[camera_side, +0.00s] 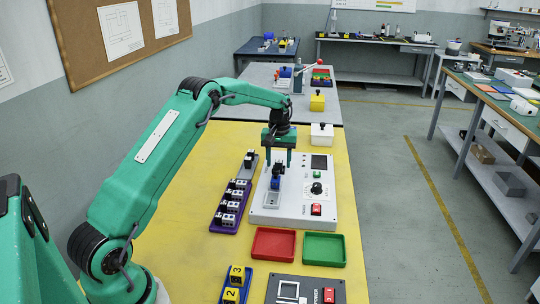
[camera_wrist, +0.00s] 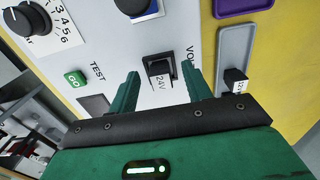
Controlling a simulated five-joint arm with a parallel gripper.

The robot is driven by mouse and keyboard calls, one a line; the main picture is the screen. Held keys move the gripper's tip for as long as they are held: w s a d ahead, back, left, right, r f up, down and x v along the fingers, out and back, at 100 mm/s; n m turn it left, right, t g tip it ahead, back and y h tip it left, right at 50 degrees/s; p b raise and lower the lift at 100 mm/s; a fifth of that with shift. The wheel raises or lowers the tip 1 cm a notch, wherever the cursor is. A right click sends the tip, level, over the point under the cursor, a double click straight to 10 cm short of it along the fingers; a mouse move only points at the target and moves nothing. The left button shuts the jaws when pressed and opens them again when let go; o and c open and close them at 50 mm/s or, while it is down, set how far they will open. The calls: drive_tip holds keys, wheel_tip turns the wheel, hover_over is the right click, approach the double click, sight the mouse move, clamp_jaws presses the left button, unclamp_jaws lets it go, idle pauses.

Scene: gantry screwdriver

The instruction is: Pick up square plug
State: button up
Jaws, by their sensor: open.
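A square black plug-like block with a white 24V label (camera_wrist: 160,70) stands on the white test panel (camera_wrist: 112,55), between my fingertips in the wrist view. It also shows as a small dark block (camera_side: 278,169) under my gripper in the side view. My gripper (camera_wrist: 162,76) is open and points down at the panel, with one finger on each side of the block; I cannot tell whether they touch it. The side view shows my gripper (camera_side: 278,163) too. Another black block with a white label (camera_wrist: 235,80) sits in a grey holder (camera_wrist: 236,52) beside the panel.
A purple rack (camera_side: 216,222) with several black-and-white blocks stands left of the panel. A red tray (camera_side: 273,244) and a green tray (camera_side: 324,249) lie in front. A blue part (camera_wrist: 143,10) is on the panel near the block. Yellow table (camera_side: 190,200) is clear at left.

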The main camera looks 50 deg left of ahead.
sight(279, 162)
drive_tip(key=c, duration=1.1)
drive_tip(key=shift+o, duration=0.2)
drive_tip(key=shift+r, duration=0.15)
drive_tip(key=shift+r, duration=0.5)
wheel_tip(279, 162, up, 3)
drive_tip(key=shift+f, duration=0.1)
drive_tip(key=s+d+r, duration=0.2)
drive_tip(key=d+r, duration=0.5)
drive_tip(key=d, duration=0.4)
drive_tip(key=shift+d, duration=0.25)
